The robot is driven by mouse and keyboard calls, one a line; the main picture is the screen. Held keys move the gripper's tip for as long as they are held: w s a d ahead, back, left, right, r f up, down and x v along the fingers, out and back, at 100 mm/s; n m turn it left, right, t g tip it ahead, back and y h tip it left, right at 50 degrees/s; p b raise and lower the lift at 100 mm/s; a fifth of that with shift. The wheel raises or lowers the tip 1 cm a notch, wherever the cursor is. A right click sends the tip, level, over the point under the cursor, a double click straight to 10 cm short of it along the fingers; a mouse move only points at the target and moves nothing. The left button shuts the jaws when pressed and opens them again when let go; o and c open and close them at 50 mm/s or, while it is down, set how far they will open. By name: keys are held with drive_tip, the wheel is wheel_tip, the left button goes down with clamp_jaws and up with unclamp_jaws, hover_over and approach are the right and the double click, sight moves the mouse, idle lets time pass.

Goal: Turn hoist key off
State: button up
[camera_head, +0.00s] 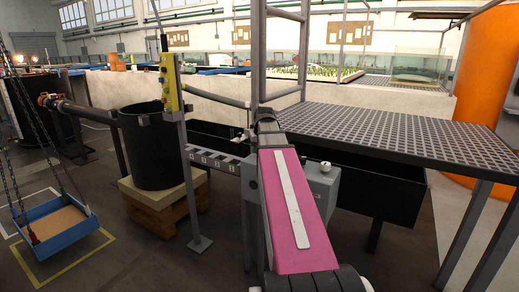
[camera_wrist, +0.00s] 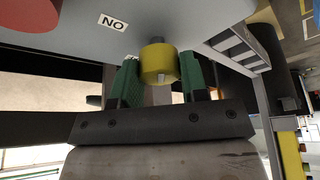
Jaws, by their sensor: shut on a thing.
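In the wrist view, a short yellow cylinder (camera_wrist: 158,63), which looks like the hoist key's knob, stands out from a pale grey panel (camera_wrist: 80,30). A small light tab shows on its near end. A white label (camera_wrist: 112,22) beside it reads "NO" in this picture, which may be "ON" upside down. My gripper (camera_wrist: 160,80) has a green finger on each side of the cylinder and is shut on it. In the head view my pink arm reaches forward, and the gripper and key cannot be made out.
Part of a red round thing (camera_wrist: 25,10) is on the panel's left. In the head view, a grated platform (camera_head: 400,135) lies right, and a black tub (camera_head: 150,150) stands on a pallet left. A blue tray (camera_head: 62,230) hangs on chains at far left.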

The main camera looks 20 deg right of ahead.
drive_tip(key=m+h, duration=0.1)
drive_tip(key=m, duration=0.2)
drive_tip(key=shift+a+m, duration=0.1)
drive_tip(key=shift+m, duration=0.2)
drive_tip(key=shift+m+g+h, duration=0.5)
drive_tip(key=shift+m+h, duration=0.3)
drive_tip(key=shift+m, duration=0.9)
drive_tip(key=o, duration=0.9)
drive_tip(key=v, duration=1)
drive_tip(key=shift+r, duration=0.4)
drive_tip(key=shift+a, duration=0.15)
